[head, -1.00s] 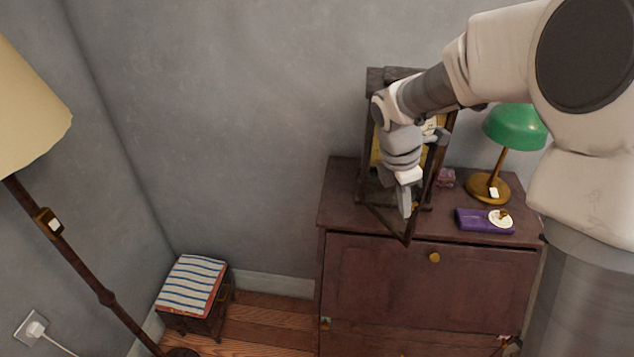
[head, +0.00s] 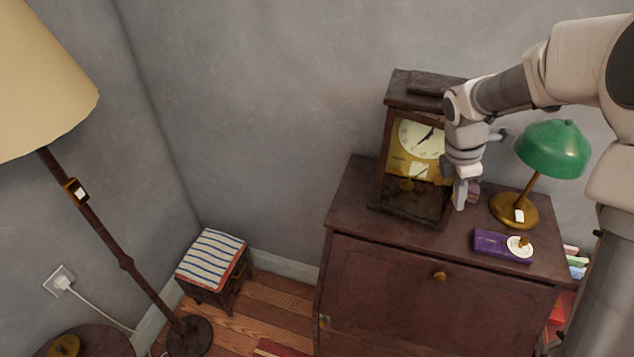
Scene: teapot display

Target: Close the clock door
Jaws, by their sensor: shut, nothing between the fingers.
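The clock (head: 425,88) is a dark wooden case with a white dial (head: 421,139) and a gold pendulum. It stands upright on the dark cabinet (head: 345,215). Its framed front door (head: 396,165) looks flush or nearly flush with the case. The door's right side is partly hidden by my arm, so I cannot tell whether a small gap stays there. My gripper (head: 460,197) is shut and empty, pointing down at the clock's lower right front edge. I cannot tell if it touches the door.
A green desk lamp (head: 552,148) stands right of the clock. A purple box (head: 490,243) with a white round piece lies in front of the lamp. A floor lamp (head: 105,230) and a striped stool (head: 212,252) are to the left.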

